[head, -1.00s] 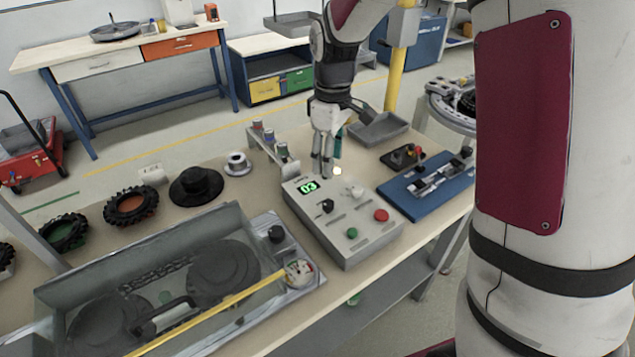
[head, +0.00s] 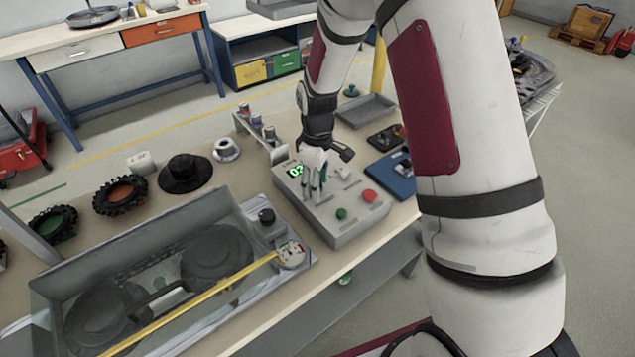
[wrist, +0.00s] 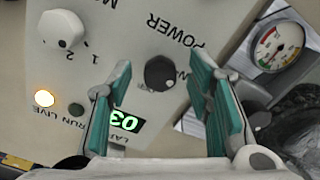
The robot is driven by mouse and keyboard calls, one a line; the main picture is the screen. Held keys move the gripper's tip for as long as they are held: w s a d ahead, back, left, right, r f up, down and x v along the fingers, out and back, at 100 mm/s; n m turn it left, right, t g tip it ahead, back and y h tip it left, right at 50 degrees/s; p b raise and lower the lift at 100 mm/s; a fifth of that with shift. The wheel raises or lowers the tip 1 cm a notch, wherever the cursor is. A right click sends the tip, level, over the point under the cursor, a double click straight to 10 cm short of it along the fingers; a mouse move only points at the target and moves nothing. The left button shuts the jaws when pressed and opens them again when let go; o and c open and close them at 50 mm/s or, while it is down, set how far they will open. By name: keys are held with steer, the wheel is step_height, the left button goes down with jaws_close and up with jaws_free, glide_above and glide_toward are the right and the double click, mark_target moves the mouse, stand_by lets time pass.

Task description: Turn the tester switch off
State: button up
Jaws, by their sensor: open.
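The tester box (head: 345,229) is a grey panel on the bench with a green display (head: 294,171), a green button (head: 341,214) and a red button (head: 370,196). In the wrist view, a black rotary knob (wrist: 160,73) sits by the word POWER. My gripper (head: 316,193) is over the box's upper part; its teal-padded fingers (wrist: 165,95) are apart, on either side of the black knob as seen in that view. Whether they touch it cannot be told. The display (wrist: 125,121) reads 03, and the lamp (wrist: 44,98) marked RUN LIVE glows. The gripper hides the knob in the head view.
A white knob (wrist: 62,30) lies to the left in the wrist view. A gauge (wrist: 280,47) is to the right; it also shows in the head view (head: 291,254), beside a clear-covered tray (head: 170,300). A small rack (head: 262,135) stands behind the box.

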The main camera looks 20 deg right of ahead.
steer(key=shift+f, duration=0.2)
jaws_close()
